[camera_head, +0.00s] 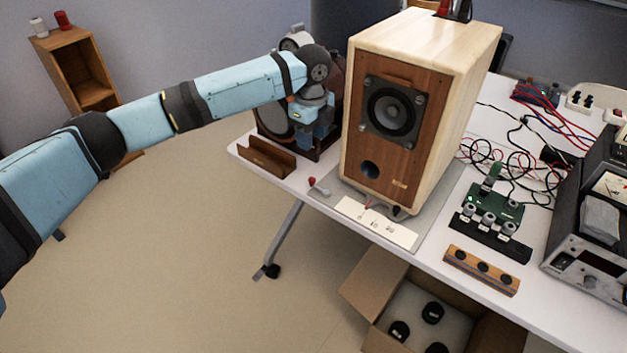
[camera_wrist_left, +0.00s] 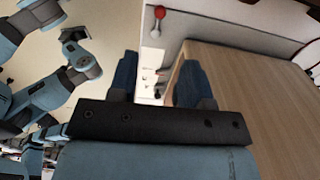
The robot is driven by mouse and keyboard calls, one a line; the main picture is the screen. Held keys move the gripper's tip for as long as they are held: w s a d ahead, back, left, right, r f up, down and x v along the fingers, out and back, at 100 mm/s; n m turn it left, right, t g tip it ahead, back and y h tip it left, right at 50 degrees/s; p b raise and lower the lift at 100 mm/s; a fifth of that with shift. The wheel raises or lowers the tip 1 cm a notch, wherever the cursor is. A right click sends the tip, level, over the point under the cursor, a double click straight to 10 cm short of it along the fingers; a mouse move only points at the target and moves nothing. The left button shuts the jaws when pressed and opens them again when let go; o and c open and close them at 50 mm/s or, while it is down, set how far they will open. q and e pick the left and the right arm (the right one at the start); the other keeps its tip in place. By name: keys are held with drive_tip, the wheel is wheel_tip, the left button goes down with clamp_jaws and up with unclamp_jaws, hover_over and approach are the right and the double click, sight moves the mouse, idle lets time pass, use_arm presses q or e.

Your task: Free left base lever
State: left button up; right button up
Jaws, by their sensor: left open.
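The speaker cabinet (camera_head: 375,140), pale wood with a brown front, stands upright on a grey base plate (camera_head: 432,232) on the white table. The left base lever (camera_head: 318,187) is a short metal stub with a red knob at the plate's left corner; its red knob also shows in the wrist view (camera_wrist_left: 159,12). My left gripper (camera_head: 318,128) points down left of the cabinet, above and behind the lever. In the wrist view its blue fingers (camera_wrist_left: 157,80) are apart with nothing gripped, the cabinet's side close to the right finger. Parts of blue arm show at left there; no right-hand jaws are clear.
A brown open holder (camera_head: 266,158) lies at the table's left edge. A dark round device (camera_head: 272,115) stands behind the gripper. A white marked card (camera_head: 376,222) lies before the cabinet. Right are a green circuit board (camera_head: 492,200), tangled wires and a meter unit (camera_head: 590,245).

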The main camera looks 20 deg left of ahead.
sight(312, 179)
use_arm(q)
wheel_tip(312, 179, down, 13)
drive_tip(key=b, duration=0.2)
drive_tip(key=shift+f+b, duration=0.2)
drive_tip(key=shift+b, duration=0.1)
clamp_jaws()
